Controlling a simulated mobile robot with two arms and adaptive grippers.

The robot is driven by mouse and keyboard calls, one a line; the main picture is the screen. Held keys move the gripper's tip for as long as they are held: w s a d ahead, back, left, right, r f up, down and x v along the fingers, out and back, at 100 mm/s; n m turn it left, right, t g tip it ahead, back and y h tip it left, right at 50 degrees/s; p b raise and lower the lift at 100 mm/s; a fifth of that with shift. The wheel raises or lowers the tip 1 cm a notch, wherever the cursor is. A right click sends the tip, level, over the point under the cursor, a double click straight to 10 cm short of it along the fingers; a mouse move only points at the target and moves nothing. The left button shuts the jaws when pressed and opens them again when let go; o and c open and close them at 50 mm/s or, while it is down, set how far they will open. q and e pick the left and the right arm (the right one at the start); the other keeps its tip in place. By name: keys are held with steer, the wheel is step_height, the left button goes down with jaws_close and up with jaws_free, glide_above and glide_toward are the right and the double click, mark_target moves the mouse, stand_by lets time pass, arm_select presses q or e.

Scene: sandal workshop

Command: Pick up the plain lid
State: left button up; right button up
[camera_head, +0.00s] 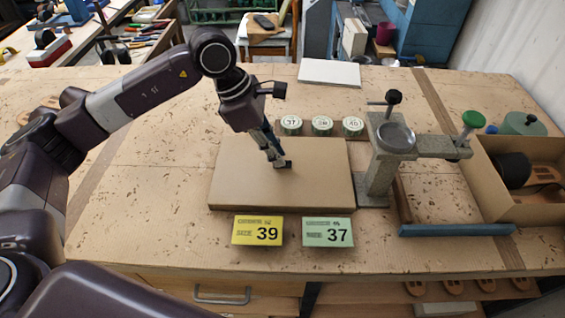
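A plain brown cardboard lid (325,178), flat and rectangular with no visible marking, lies on the workbench in the middle of the head view. My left gripper (281,164) points down over the lid's middle, with its fingertips at or just above the top face. I cannot tell whether they touch it. The fingers are seen edge-on, so their opening is unclear. The lid's edges are clear of the fingers. My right gripper is not in view.
A yellow 39 card (257,231) and a green 37 card (328,232) lie in front of the lid. Several round tins, including one (322,125), stand behind it. A metal press (380,165) stands close on the right, beside an open cardboard box (483,183). The bench left of the lid is clear.

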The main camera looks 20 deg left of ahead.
mark_target(282, 168)
arm_select(q)
steer(key=x, duration=0.2)
steer(key=shift+w+f, duration=0.15)
steer(key=shift+f, duration=0.1)
steer(key=shift+d, duration=0.1)
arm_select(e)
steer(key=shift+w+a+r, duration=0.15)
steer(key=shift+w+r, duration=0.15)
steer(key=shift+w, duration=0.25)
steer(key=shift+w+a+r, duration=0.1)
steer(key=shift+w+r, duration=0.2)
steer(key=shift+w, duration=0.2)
arm_select(q)
jaws_close()
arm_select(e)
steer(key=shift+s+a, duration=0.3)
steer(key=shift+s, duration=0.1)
arm_select(q)
steer(key=shift+r, duration=0.15)
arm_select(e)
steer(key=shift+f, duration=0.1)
